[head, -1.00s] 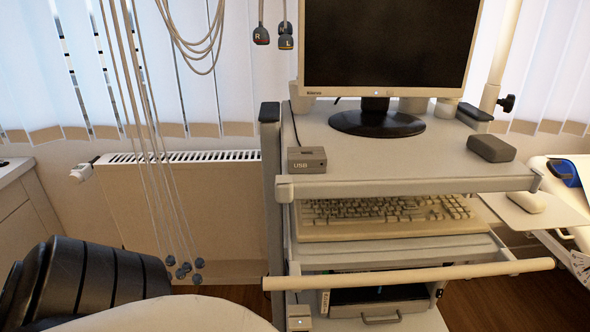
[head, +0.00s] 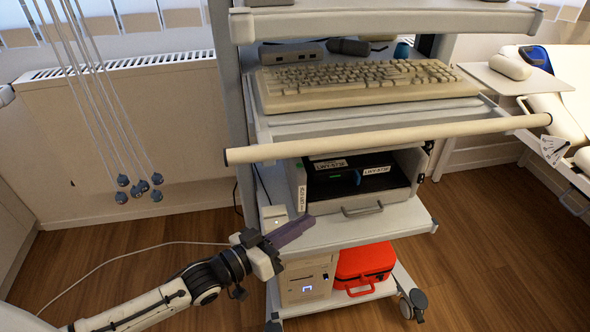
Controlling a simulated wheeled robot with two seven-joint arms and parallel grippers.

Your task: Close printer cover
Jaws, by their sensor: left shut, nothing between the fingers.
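The printer (head: 301,181) is a light grey box on the middle shelf of the cart. Its front is open and shows a dark interior (head: 345,190) with label strips. A grey handle (head: 362,209) sits at its lower front edge; I cannot tell clearly how the cover lies. My left gripper (head: 297,228) comes in from the lower left. Its dark purple fingers are shut and empty, just in front of and below the printer's left front corner. Whether they touch the shelf edge is unclear. My right gripper is not in view.
A pale horizontal bar (head: 400,139) crosses above the printer, below the keyboard (head: 370,84). A small white box (head: 274,217) stands left of the printer. A red case (head: 364,262) and a beige computer (head: 308,281) sit on the lowest shelf. Cables hang at left.

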